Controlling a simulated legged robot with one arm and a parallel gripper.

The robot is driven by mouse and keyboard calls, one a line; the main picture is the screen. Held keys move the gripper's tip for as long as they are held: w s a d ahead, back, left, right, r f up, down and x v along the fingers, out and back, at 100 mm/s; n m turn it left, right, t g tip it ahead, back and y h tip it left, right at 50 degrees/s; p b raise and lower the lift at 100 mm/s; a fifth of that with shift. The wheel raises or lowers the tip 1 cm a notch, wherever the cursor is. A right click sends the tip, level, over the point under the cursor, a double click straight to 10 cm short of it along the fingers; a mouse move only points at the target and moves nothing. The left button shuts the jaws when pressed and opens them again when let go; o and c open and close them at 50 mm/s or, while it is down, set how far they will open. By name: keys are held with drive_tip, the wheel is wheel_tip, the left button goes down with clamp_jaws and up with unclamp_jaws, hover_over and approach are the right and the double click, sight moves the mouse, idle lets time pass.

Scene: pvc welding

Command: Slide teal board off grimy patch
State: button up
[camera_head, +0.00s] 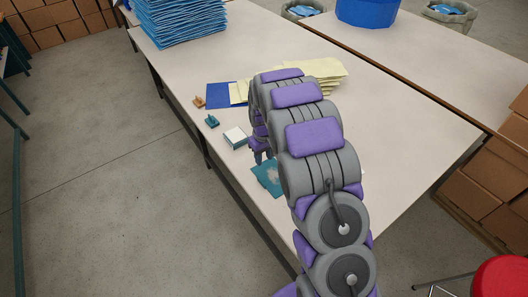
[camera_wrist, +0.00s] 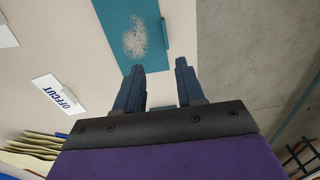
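The teal board (camera_wrist: 149,15) lies flat on the pale table near its edge, at the top of the wrist view. A whitish, speckled patch (camera_wrist: 134,40) shows on its face in the wrist view. The board also shows in the head view (camera_head: 262,177), partly hidden by my arm. My gripper (camera_wrist: 159,68) is open and empty, with a clear gap between its two dark fingers. The fingertips overlap the board's near end in the wrist view; I cannot tell whether they touch it. In the head view my gripper (camera_head: 263,157) is just behind the board, mostly hidden.
A small white-topped block (camera_head: 236,136), a teal clip (camera_head: 212,121) and an orange-brown clip (camera_head: 199,102) lie along the table's left edge. A blue sheet (camera_head: 221,95) and yellow sheets (camera_head: 325,70) lie behind. An OFFCUT label (camera_wrist: 58,93) shows. The table's right side is clear.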

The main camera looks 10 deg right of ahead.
drive_tip(key=b, duration=0.1)
hover_over(261, 181)
wheel_tip(261, 181, down, 7)
drive_tip(key=f, duration=0.2)
drive_tip(key=f+b, duration=0.1)
drive_tip(key=f, duration=0.1)
drive_tip(key=d+f, duration=0.1)
drive_tip(key=f, duration=0.1)
drive_tip(key=shift+f+b, duration=0.2)
drive_tip(key=shift+b, duration=0.2)
drive_tip(key=shift+a+f, duration=0.15)
drive_tip(key=shift+f, duration=0.1)
drive_tip(key=shift+a, duration=0.55)
drive_tip(key=shift+d, duration=0.45)
drive_tip(key=c, duration=0.5)
clamp_jaws()
drive_tip(key=shift+a, duration=0.1)
drive_tip(key=shift+a, duration=0.2)
